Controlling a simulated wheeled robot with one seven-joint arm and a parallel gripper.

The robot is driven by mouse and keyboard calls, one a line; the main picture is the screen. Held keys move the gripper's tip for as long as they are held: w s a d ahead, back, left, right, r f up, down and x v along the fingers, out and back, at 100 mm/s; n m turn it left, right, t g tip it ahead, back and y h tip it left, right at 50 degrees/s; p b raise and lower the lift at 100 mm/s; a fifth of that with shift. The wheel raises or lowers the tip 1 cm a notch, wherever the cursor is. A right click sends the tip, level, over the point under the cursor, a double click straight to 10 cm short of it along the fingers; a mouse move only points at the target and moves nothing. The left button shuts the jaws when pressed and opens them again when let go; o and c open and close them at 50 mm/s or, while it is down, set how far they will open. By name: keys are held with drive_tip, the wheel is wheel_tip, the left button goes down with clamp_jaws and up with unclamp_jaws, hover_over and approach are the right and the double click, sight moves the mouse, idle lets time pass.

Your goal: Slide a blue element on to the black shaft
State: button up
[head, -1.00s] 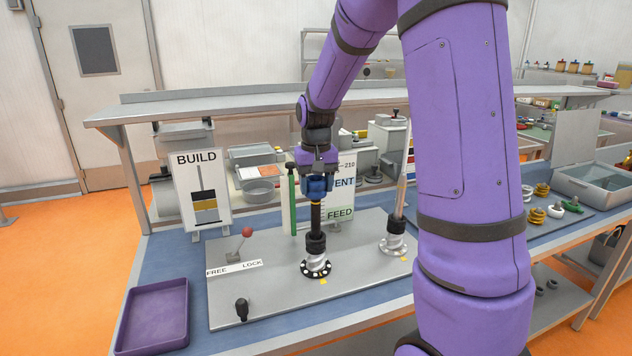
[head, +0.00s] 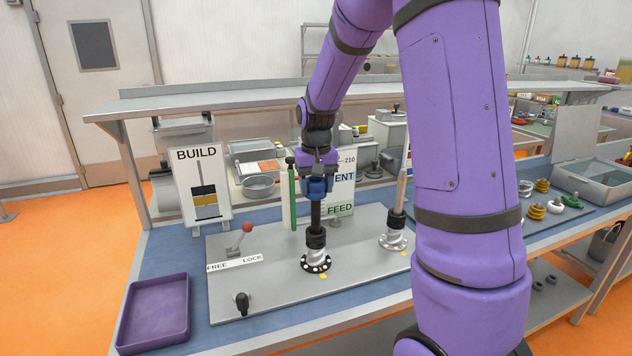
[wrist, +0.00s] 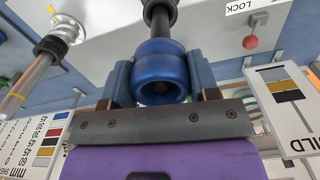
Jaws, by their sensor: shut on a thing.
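The blue element (head: 319,188) is a thick blue ring, held between the fingers of my gripper (head: 317,184). In the wrist view the blue element (wrist: 161,66) sits between two blue-grey fingers, its open bore facing the camera. The black shaft (head: 316,213) stands upright directly below the element, in line with it. The shaft (wrist: 160,20) also shows beyond the element in the wrist view. How far its tip is inside the bore is hidden. A black collar (head: 316,240) and silver screw part surround the shaft's foot.
A second, pale shaft (head: 401,192) stands to the right, partly behind my arm. A green post (head: 293,200) stands close left of my gripper. A red-knobbed lever (head: 247,228), a BUILD sign (head: 203,186) and a purple tray (head: 154,312) are farther left.

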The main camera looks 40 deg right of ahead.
sight(316, 196)
drive_tip(key=shift+f, duration=1.65)
drive_tip(key=o, duration=1.1)
wheel_tip(316, 196, up, 11)
drive_tip(key=shift+f, duration=0.1)
